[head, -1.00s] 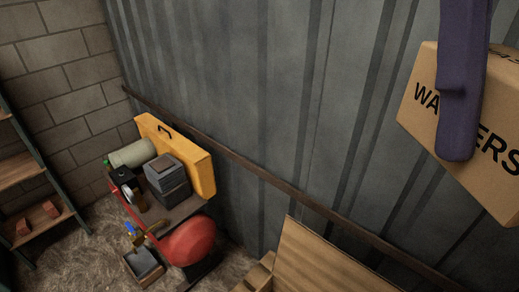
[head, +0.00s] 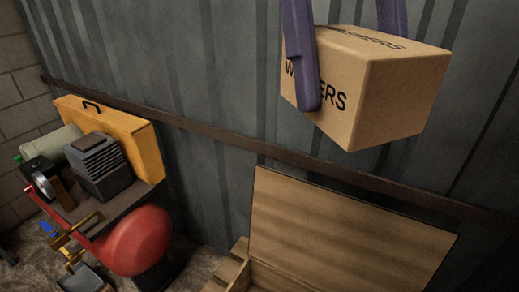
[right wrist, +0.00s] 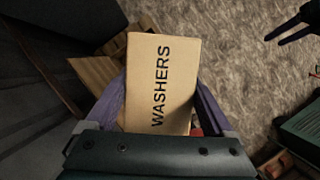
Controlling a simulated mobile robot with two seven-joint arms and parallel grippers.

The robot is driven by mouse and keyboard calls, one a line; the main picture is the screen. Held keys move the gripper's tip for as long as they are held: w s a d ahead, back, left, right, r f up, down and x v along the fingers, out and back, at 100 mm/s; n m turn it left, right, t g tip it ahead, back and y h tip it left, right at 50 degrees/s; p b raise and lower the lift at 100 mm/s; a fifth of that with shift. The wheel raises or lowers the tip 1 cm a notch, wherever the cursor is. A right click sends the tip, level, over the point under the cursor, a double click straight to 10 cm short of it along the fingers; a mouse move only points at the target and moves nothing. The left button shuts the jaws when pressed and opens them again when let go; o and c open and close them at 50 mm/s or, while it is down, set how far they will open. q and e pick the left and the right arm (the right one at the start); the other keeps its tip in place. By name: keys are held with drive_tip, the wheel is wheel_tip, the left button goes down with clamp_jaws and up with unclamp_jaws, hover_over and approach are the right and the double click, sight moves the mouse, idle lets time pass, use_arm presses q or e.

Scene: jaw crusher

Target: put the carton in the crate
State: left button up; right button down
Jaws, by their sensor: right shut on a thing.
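The carton (head: 395,95) is a brown box marked WASHERS, held in the air in the head view. My right gripper (head: 350,72) is shut on it, with one purple finger across the marked face and the other partly hidden behind the box. In the right wrist view the carton (right wrist: 160,80) lies between both fingers. The wooden crate (head: 345,225) stands below the carton, against the wall; its front is cut off by the frame.
A red compressor (head: 135,240) stands left of the crate, carrying a dark finned block (head: 97,165) and a yellow case (head: 120,130). A grey corrugated wall (head: 200,60) with a brown rail runs behind. Bare floor (right wrist: 240,60) shows right of the carton in the wrist view.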

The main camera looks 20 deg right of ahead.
drive_tip(key=w+a+f+m+t+y+b, duration=0.1)
drive_tip(key=f+m+b, duration=0.8)
drive_tip(key=f+b, duration=1.1)
drive_tip(key=w+a+f+m+t+b, duration=0.3)
drive_tip(key=f+m+b, duration=0.6)
drive_tip(key=f+b, duration=1.1)
drive_tip(key=w+a+f+m+t+y+b, duration=0.1)
drive_tip(key=f+m+b, duration=0.9)
drive_tip(key=f, duration=3.4)
drive_tip(key=shift+w+a+f+t+y+b, duration=0.2)
drive_tip(key=shift+w+t+b, duration=0.5)
drive_tip(key=shift+b, duration=1.8)
drive_tip(key=shift+w+a+r+t+y+b, duration=0.1)
drive_tip(key=shift+w+a+t+b, duration=0.55)
drive_tip(key=shift+b, duration=1.8)
drive_tip(key=shift+t, duration=0.25)
drive_tip(key=shift+s+d+f+b, duration=0.15)
drive_tip(key=shift+f+b, duration=0.2)
drive_tip(key=shift+f, duration=0.35)
drive_tip(key=shift+s+d+f+b, duration=0.1)
drive_tip(key=shift+f+b, duration=0.3)
drive_tip(key=shift+f, duration=0.3)
drive_tip(key=shift+s+d+f+b, duration=0.15)
drive_tip(key=shift+f+b, duration=0.2)
drive_tip(key=shift+f, duration=0.35)
drive_tip(key=shift+w, duration=0.15)
drive_tip(key=shift+f, duration=0.15)
unclamp_jaws()
